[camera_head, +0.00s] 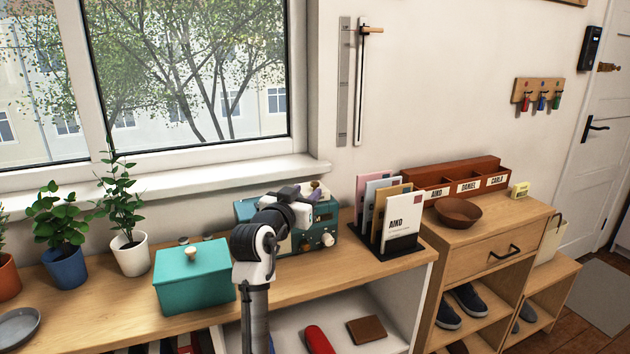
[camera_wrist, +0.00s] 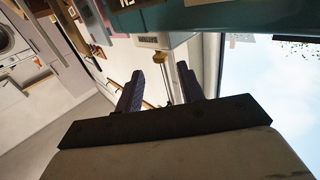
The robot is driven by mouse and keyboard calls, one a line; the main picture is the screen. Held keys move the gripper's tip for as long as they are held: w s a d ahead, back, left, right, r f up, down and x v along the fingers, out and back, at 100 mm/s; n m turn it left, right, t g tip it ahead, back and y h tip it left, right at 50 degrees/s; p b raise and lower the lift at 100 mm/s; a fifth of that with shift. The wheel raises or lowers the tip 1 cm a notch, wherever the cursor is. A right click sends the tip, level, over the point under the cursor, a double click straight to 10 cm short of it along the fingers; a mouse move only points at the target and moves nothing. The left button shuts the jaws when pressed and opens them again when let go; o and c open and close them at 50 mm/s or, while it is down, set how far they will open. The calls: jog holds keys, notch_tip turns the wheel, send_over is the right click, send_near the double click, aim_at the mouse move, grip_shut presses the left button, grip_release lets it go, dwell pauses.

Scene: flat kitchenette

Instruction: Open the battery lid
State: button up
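A teal radio-like box (camera_head: 322,222) stands on the wooden counter below the window, partly hidden behind my arm. In the wrist view its teal body (camera_wrist: 215,14) fills the top edge. A pale grey part (camera_wrist: 185,42) below it carries a small label that seems to read "BATTERY" (camera_wrist: 147,39). I cannot make out the lid's edges. My gripper (camera_head: 312,190) is over the top of the box. In the wrist view its two dark fingers (camera_wrist: 160,70) are apart with a gap between them. A small brass-coloured piece shows in that gap; I cannot tell whether the fingers touch it.
A teal lidded box (camera_head: 194,278) stands left of my arm, with potted plants (camera_head: 127,250) farther left. A black rack (camera_head: 385,245) of envelopes stands close to the right. A brown bowl (camera_head: 458,212) is on the cabinet. The window sill (camera_head: 180,190) runs behind.

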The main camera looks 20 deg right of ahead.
aim_at(313, 185)
jog(key=p+x, duration=0.1)
jog(key=x, duration=0.5)
jog(key=shift+w+d, duration=0.15)
jog(key=shift+w, duration=0.05)
grip_shut()
